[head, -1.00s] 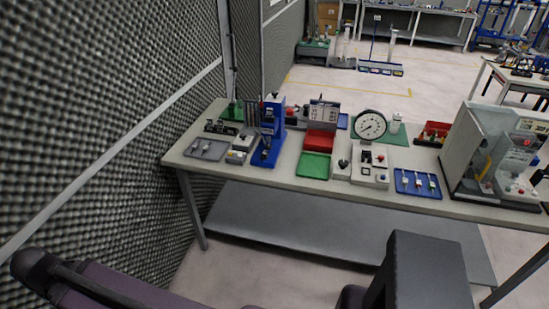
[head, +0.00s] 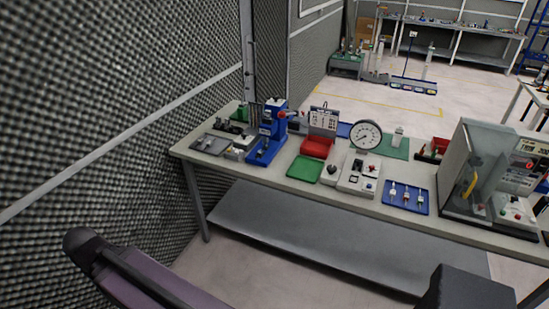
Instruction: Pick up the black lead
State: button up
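I cannot make out a black lead in the head view; anything that thin and dark is too small to tell here. The workbench (head: 300,187) stands ahead with instruments along its top. A grey tray (head: 210,144) at its left end holds small items that I cannot identify. A blue tray (head: 406,198) on the right half holds several small light-coloured pieces. My gripper is not in view; only dark and purple parts of my own body show at the bottom.
A blue press (head: 268,135), a green tray (head: 305,169), a red bin (head: 317,146), a round dial gauge (head: 366,134) and a clear-walled cabinet (head: 490,175) crowd the bench. A foam wall (head: 110,90) closes off the left side. Open floor (head: 430,102) lies behind the bench.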

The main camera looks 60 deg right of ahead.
aim_at(260, 153)
jog(key=u, duration=0.05)
jog(key=k, duration=1.2)
jog(key=z, duration=2)
jog(key=i, duration=0.5)
jog(key=z, duration=0.15)
